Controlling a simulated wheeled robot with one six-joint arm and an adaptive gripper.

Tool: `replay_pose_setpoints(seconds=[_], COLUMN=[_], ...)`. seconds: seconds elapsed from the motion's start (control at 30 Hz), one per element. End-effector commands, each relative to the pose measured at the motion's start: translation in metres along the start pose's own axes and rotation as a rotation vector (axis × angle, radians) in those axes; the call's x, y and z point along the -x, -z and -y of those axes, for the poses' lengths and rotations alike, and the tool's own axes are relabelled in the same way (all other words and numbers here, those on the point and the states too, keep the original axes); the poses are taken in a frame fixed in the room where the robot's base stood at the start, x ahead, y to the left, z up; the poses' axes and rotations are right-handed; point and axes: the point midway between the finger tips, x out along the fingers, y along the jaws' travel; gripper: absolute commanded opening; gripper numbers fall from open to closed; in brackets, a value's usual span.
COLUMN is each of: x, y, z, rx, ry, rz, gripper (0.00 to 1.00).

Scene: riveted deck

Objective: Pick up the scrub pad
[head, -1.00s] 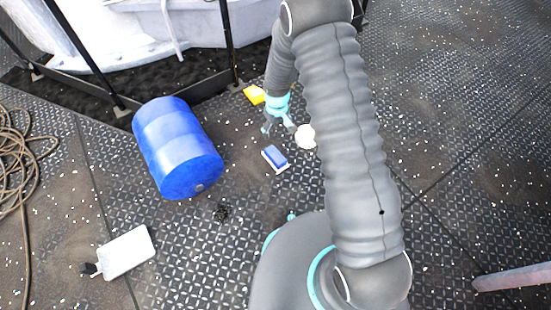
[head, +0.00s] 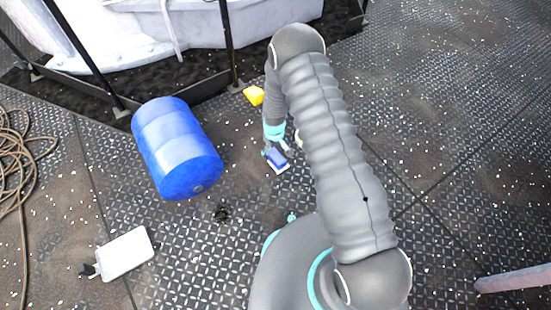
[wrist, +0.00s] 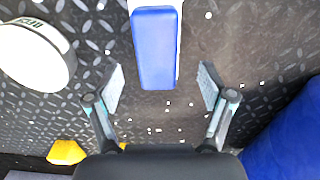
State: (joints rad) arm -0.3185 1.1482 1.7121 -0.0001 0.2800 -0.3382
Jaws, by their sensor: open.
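The scrub pad (head: 278,163) is a small blue block with a white layer beneath, lying flat on the deck right of the blue drum. In the wrist view the pad (wrist: 155,48) is at top centre, its near end just ahead of the gap between my fingertips. My gripper (head: 277,151) is open and empty, low over the pad's far side in the head view. In the wrist view its two fingers (wrist: 161,88) stand wide apart, left and right of the pad's line, with no contact visible.
The blue drum (head: 176,148) lies left of the pad. A white round lettered item (wrist: 36,55) is close by, mostly hidden by my arm in the head view. A yellow block (head: 254,95) lies behind.

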Motion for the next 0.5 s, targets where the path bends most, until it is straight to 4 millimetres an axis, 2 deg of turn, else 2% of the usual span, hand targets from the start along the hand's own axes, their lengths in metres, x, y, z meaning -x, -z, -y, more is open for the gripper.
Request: replay_pose_setpoints(seconds=[0.3,0.5], x=[-0.043,-0.048], y=[-0.001,0.0], z=[-0.004,-0.004], rx=[0.0,0.0], ry=[0.001,0.0], rz=[0.003,0.001], gripper=[0.81,0.81])
